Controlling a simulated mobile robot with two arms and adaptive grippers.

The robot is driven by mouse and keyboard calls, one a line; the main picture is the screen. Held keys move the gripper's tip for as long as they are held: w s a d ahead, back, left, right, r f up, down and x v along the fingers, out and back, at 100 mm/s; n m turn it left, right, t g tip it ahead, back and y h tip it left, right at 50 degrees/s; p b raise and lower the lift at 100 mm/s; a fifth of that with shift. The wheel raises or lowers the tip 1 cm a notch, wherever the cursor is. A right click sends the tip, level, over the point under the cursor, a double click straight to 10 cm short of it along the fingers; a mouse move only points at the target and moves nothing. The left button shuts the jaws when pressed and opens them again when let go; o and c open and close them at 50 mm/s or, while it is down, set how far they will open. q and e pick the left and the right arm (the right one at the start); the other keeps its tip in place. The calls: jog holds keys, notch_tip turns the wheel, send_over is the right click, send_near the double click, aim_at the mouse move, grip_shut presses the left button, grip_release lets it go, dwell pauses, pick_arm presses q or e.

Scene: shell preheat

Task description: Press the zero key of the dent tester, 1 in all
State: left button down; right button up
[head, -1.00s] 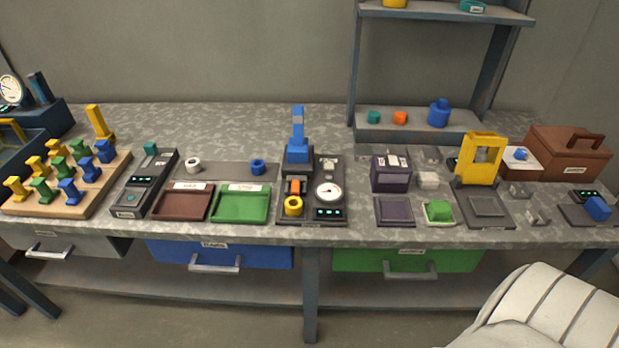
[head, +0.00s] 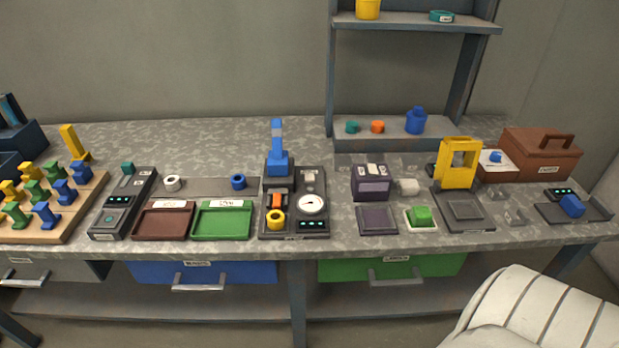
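A dark tester (head: 317,191) stands mid-bench, with a round white dial (head: 311,204), a lit green display (head: 312,224) and a blue lever press (head: 277,160) at its back left. I take it to be the dent tester, but its label is not readable. An orange block (head: 277,201) and a yellow ring (head: 276,220) sit at its left front. A small pale part (head: 308,178) is above the dial; I cannot tell which part is the zero key. Neither of my grippers is in view.
Left of the tester are a green tray (head: 222,232), a brown tray (head: 163,233) and a slim dark device (head: 122,200). To the right are a purple box (head: 371,184) and a yellow frame (head: 459,160). A white ribbed shape (head: 540,315) fills the lower right.

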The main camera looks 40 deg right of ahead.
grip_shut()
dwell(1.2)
